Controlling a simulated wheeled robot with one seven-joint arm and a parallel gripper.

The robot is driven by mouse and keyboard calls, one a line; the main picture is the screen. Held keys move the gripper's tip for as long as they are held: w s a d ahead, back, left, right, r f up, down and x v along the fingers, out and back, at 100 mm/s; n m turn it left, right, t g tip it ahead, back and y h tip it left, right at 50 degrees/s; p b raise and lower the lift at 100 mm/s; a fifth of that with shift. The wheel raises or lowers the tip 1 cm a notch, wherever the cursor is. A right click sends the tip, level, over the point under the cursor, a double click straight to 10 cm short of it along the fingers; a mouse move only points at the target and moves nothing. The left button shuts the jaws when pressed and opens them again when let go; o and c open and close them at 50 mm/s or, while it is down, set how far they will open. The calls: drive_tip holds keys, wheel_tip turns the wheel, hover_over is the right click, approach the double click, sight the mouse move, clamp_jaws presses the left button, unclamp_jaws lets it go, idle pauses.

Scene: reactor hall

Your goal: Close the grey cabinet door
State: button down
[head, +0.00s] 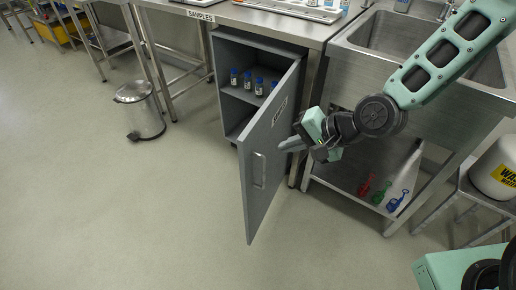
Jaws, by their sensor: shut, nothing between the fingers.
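The grey cabinet (226,60) stands under the steel bench with its door (265,165) swung wide open toward me. The door is hinged on the cabinet's right side and has a pale handle (258,170) and a label on the face turned to the right. Small blue-capped bottles (247,80) stand on the inner shelf. My gripper (283,147) is shut and empty, at the right of the door's outer face. Its fingertips are close to the door, at about handle height; I cannot tell whether they touch it.
A steel pedal bin (138,110) stands at the left. A steel sink unit (350,165) with coloured tools on its lower shelf is at the right. A white drum (495,170) sits on a stand at the far right.

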sight(246, 150)
drive_tip(key=w+a+f, duration=0.1)
drive_tip(key=a, duration=0.1)
drive_tip(key=w+a+f, duration=0.1)
drive_tip(key=a, duration=0.1)
drive_tip(key=w+a+f, duration=0.1)
drive_tip(key=a+f, duration=0.1)
drive_tip(key=shift+w+a+b, duration=0.2)
drive_tip(key=shift+a+b, duration=0.1)
drive_tip(key=shift+b, duration=0.1)
drive_tip(key=shift+w+a, duration=0.25)
drive_tip(key=shift+a, duration=0.15)
drive_tip(key=shift+a, duration=0.1)
